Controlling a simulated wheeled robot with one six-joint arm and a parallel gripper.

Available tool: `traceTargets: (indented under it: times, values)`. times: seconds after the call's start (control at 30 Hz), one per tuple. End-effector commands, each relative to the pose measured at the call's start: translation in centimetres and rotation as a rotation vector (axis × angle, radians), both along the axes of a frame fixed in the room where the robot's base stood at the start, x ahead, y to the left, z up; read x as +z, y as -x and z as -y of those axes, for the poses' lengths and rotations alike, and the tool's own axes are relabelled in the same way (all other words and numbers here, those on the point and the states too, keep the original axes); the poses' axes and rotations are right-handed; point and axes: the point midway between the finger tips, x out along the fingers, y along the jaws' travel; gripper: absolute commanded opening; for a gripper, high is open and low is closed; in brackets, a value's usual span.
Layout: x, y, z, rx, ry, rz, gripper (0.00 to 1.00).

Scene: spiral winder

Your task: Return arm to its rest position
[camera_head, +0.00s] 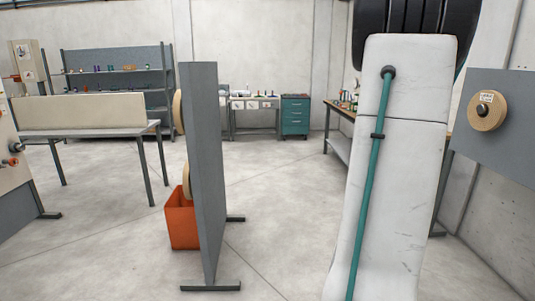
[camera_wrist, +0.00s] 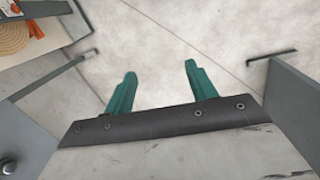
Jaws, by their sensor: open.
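My gripper (camera_wrist: 161,82) shows in the wrist view with its two teal fingers spread apart. Nothing is between them, and bare concrete floor lies beyond. In the head view my white arm link with a teal cable stands tall at the right of centre. My gripper's fingers do not show in the head view.
A grey upright panel (camera_head: 204,170) on feet stands left of my arm, with an orange bin (camera_head: 181,222) behind it. A grey panel (camera_head: 510,130) with a round wooden disc (camera_head: 487,110) is at the right. A table (camera_head: 85,130) stands at the left. Floor between is clear.

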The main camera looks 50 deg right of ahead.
Motion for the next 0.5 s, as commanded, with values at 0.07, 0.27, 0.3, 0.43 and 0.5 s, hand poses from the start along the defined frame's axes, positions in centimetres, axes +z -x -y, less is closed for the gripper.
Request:
traceTargets:
  times: [0.07,0.27,0.3,0.43,0.5]
  values:
    - [1.3,-3.5,-5.5,0.037,-0.02,0.012,0.56]
    - [3.1,-8.1,-19.6,0.146,-0.076,0.032,0.56]
    - [3.4,-8.4,-22.2,0.176,-0.085,0.037,0.56]
    - [3.6,-8.4,-30.0,0.302,-0.108,0.052,0.56]
    - [3.7,-7.9,-33.6,0.388,-0.111,0.066,0.56]
